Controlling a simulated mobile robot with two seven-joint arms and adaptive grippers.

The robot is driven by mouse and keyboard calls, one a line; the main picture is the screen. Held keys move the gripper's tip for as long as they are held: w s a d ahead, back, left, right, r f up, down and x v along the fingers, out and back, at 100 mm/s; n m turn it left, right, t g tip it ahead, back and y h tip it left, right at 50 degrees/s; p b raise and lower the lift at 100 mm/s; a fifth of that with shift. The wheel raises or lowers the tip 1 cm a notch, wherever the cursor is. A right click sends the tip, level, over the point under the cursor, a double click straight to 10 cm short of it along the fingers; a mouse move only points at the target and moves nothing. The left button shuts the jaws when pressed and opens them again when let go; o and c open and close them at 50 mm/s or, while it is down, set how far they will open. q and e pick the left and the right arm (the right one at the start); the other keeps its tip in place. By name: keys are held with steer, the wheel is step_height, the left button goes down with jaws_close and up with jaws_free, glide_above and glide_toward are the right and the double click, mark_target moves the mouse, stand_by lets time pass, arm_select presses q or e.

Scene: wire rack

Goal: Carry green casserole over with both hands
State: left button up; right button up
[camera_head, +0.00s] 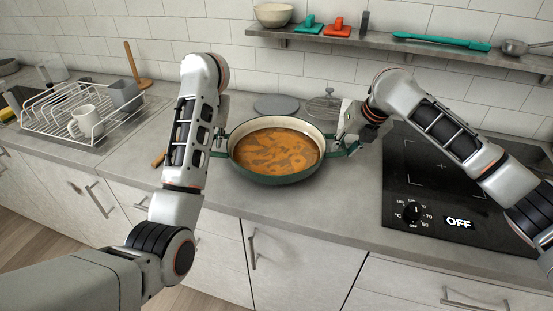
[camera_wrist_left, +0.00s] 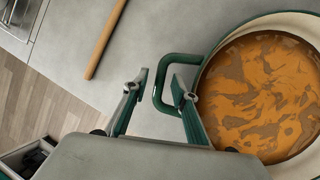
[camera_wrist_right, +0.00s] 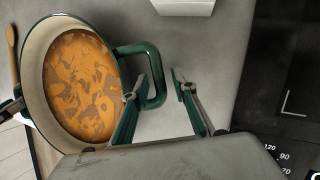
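The green casserole (camera_head: 275,180) sits on the counter in the middle of the head view, full of orange-brown soup. Its left loop handle (camera_wrist_left: 157,92) shows in the left wrist view. My left gripper (camera_wrist_left: 157,84) is open, with its fingers on either side of that handle's outer bar. The right loop handle (camera_wrist_right: 157,72) shows in the right wrist view. My right gripper (camera_wrist_right: 154,84) is open, with its fingers on either side of that bar. In the head view the right gripper (camera_head: 347,143) is at the pot's right side; the left arm mostly hides the left gripper.
A black cooktop (camera_head: 425,205) reading OFF lies to the right. A wire rack (camera_head: 60,120) with a white mug (camera_head: 86,122) stands at the left. A grey round trivet (camera_head: 276,104) and a glass lid (camera_head: 324,106) lie behind the pot. A shelf (camera_head: 400,49) hangs above.

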arm_select(q)
steer(key=v, duration=0.5)
arm_select(e)
steer(key=v, duration=1.2)
arm_select(q)
steer(key=shift+f, duration=0.1)
